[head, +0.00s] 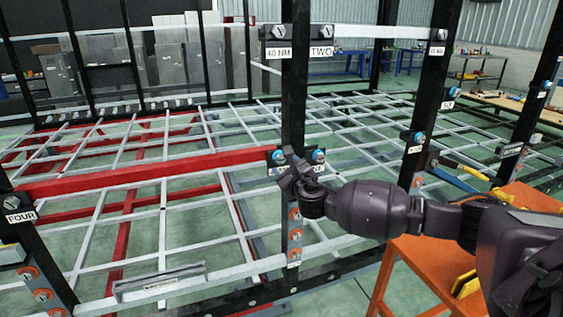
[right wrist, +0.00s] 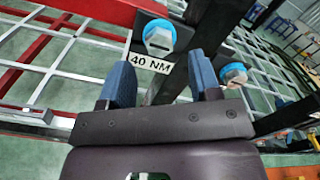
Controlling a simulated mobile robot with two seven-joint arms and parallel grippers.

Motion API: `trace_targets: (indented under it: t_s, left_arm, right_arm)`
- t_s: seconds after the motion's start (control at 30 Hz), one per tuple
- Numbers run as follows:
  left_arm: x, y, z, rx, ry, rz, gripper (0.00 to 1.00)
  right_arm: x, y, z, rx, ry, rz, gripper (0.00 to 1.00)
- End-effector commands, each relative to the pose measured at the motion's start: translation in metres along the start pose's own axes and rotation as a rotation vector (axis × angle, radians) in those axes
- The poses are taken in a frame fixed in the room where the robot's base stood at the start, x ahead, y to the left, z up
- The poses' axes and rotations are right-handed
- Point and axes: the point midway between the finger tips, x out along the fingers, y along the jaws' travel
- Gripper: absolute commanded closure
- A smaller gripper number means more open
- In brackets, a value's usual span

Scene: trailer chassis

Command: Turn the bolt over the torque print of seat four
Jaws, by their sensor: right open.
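My right gripper (head: 291,165) is in front of the plate on the dark middle post (head: 293,95). Its blue-padded fingers (right wrist: 161,78) stand apart with nothing between them. In the right wrist view, a blue-collared bolt (right wrist: 158,38) sits over a "40 NM" print (right wrist: 150,63), just beyond the fingertips. A second such bolt (right wrist: 233,75) lies to its right. In the head view, the left bolt (head: 278,156) and right bolt (head: 319,156) show beside the gripper; the prints below are partly hidden. A "FOUR" label (head: 20,216) is on the far-left post. My left gripper is out of view.
A red beam (head: 150,175) runs left from the middle post. More posts with bolts and labels stand to the right, including a blue-collared bolt (head: 417,138). An orange table (head: 415,262) stands below my right arm. White and red bars form a grid behind.

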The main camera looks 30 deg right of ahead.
Motion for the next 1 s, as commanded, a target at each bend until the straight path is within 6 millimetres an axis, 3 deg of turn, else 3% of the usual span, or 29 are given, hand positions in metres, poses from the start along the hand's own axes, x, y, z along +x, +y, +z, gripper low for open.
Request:
trace_targets:
  t_s: [0.3,0.77,1.0]
  left_arm:
    - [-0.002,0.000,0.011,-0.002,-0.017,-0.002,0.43]
    - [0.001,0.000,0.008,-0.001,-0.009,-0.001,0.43]
    - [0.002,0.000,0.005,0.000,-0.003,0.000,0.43]
  right_arm:
    - [0.039,0.001,-0.001,0.002,0.001,0.000,0.43]
    - [0.047,0.000,-0.001,0.001,0.001,0.001,0.43]
    - [0.047,0.000,-0.001,0.001,0.001,0.001,0.79]
